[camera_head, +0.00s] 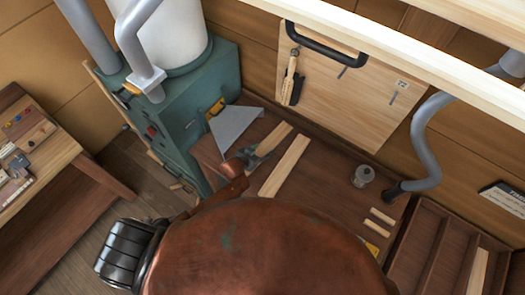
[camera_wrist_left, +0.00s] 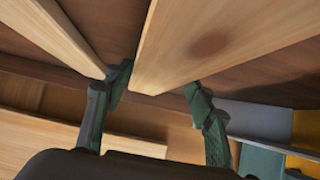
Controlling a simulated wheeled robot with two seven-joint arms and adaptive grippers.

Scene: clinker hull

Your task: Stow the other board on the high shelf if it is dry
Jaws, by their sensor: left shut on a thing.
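My left gripper (camera_head: 256,158) is shut on the near end of a pale board (camera_head: 276,136) at the bench. In the left wrist view the fingers (camera_wrist_left: 158,98) stand either side of this board (camera_wrist_left: 235,35). A darker round patch shows on its face; I cannot tell whether it is damp or shadow. A second, longer pale board (camera_head: 286,166) lies beside it on the dark bench; a pale board also shows at the left in the wrist view (camera_wrist_left: 50,32). A pale wooden shelf (camera_head: 400,52) runs high across the upper right. My right gripper is not in view.
A green machine (camera_head: 170,120) with a white drum stands left of the bench. A grey metal plate (camera_head: 235,124) is close to the gripper. A small jar (camera_head: 363,176) and short wood strips (camera_head: 381,217) lie to the right. A grey pipe (camera_head: 424,140) rises below the shelf.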

